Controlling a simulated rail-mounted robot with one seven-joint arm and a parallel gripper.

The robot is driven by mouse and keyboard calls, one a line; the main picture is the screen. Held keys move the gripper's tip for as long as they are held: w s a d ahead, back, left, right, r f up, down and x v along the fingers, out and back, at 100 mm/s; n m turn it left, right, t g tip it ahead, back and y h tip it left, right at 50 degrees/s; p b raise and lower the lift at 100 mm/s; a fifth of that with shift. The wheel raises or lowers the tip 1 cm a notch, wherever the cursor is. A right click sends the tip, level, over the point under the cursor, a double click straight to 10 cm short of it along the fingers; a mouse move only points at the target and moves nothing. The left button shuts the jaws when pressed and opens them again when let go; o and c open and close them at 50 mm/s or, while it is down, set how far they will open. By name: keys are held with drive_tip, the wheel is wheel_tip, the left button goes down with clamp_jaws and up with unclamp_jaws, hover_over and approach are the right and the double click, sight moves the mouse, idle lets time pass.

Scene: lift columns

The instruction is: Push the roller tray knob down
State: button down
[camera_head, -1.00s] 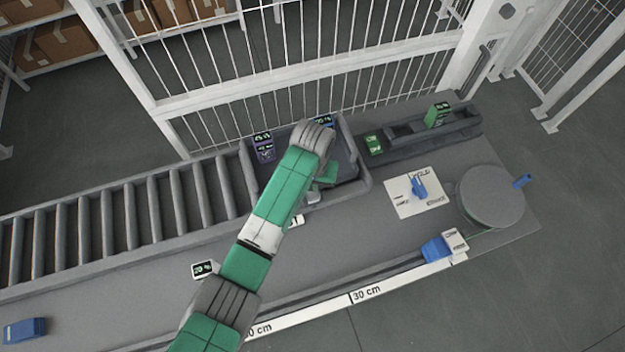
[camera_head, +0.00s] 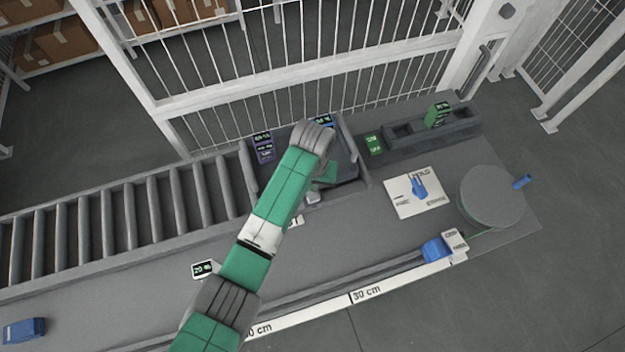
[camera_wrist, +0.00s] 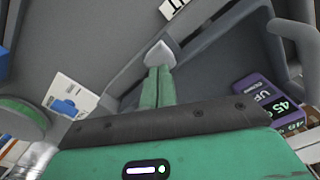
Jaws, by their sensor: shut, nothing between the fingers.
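The roller tray (camera_head: 345,166) is a dark grey section with raised side rails at the end of the roller conveyor, partly hidden by my arm. My gripper (camera_head: 321,184) is over the tray's front side. In the wrist view its green fingers (camera_wrist: 159,84) are together and empty. A small light grey piece (camera_wrist: 160,55) shows right at the fingertips, and also in the head view (camera_head: 313,197). It may be the tray knob; I cannot tell whether the fingers touch it or whether it is part of them.
Purple labelled boxes (camera_head: 263,148) sit at the tray's left, a blue one (camera_head: 323,120) at its back. To the right are a green box (camera_head: 373,143), a white plate (camera_head: 404,203) with a blue lever (camera_head: 418,187) and a round grey drum (camera_head: 491,197). A fence stands behind.

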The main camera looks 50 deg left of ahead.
drive_tip(key=shift+f, duration=0.15)
idle(0.5)
drive_tip(key=shift+f+b, duration=0.95)
drive_tip(key=shift+f, duration=0.6)
drive_tip(key=shift+r, duration=0.15)
wheel_tip(320, 180, up, 9)
drive_tip(key=p, duration=0.9)
drive_tip(key=shift+p, duration=0.3)
